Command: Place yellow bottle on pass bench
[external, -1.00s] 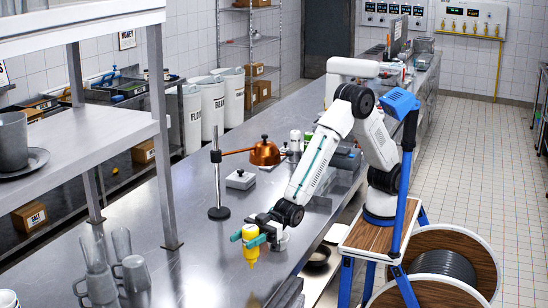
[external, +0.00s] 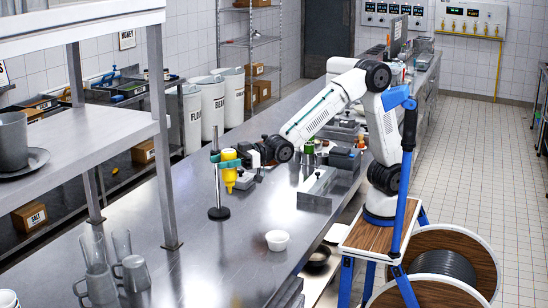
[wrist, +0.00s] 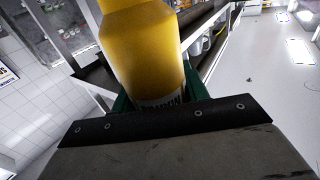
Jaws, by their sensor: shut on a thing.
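My gripper (external: 229,163) has its green jaws closed around the yellow bottle (external: 229,179). The bottle hangs nozzle down above the long steel bench (external: 190,265), close to a thin upright stand (external: 217,180). Whether bottle and stand touch, I cannot tell. In the wrist view the yellow bottle (wrist: 140,45) fills the top middle, between the green jaws, with part of a dark-lettered label showing at its lower end. The task's pass bench carries no label I can see; the steel bench is the surface under the bottle.
A white bowl (external: 278,240) stands near the bench's front edge. A grey metal box (external: 318,187) and other small equipment stand beyond it under my arm. The bench middle is bare.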

